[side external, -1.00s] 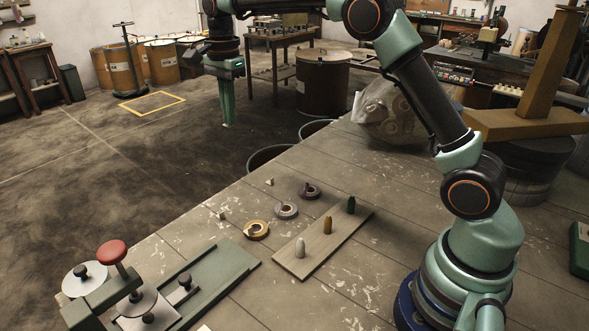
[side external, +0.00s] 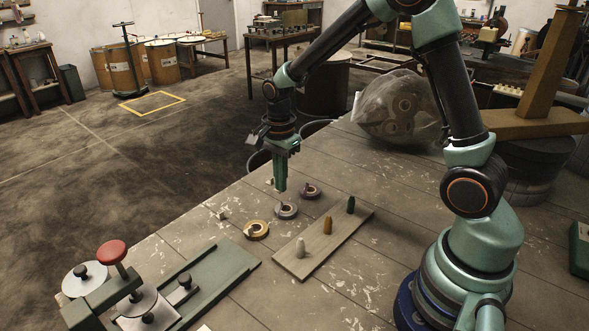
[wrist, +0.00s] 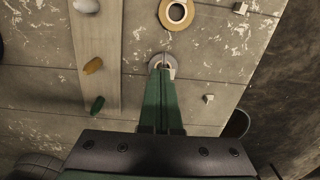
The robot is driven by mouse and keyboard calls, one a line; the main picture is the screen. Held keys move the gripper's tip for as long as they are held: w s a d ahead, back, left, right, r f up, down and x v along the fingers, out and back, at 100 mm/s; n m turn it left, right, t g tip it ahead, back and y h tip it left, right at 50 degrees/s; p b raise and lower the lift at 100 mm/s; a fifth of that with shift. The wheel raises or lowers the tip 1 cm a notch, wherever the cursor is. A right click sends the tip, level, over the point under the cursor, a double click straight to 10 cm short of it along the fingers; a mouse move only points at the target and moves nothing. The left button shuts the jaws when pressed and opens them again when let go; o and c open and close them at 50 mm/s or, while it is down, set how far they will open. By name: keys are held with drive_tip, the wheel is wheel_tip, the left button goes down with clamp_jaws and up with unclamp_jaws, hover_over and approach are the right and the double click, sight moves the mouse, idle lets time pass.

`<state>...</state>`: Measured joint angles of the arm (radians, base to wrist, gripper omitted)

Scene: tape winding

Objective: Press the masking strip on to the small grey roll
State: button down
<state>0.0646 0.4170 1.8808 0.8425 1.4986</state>
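The small grey roll (side external: 286,210) lies flat on the table, between a tan roll (side external: 257,230) and a darker purple-brown roll (side external: 310,190). My gripper (side external: 280,189) points straight down just above the grey roll's far left side. Its green fingers look closed together, with only a thin dark line between them in the wrist view (wrist: 160,72). There the fingertips overlap the grey roll (wrist: 153,60) and hide part of it. I cannot tell whether they touch it. No masking strip can be made out clearly; a pale patch shows at the fingertips.
A wooden board (side external: 345,232) with white, orange and green pegs stands to the right of the rolls. Small pale cubes (side external: 221,215) lie near the table's left edge. A winding fixture with a red knob (side external: 111,252) is at the front left. A clear bag (side external: 398,108) sits behind.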

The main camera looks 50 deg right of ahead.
sight(282, 215)
drive_tip(key=shift+f, duration=3.2)
drive_tip(key=shift+f, duration=0.45)
drive_tip(key=c, duration=0.6)
unclamp_jaws()
drive_tip(key=shift+c, duration=0.2)
drive_tip(key=shift+r, duration=0.1)
drive_tip(key=shift+r, duration=2.95)
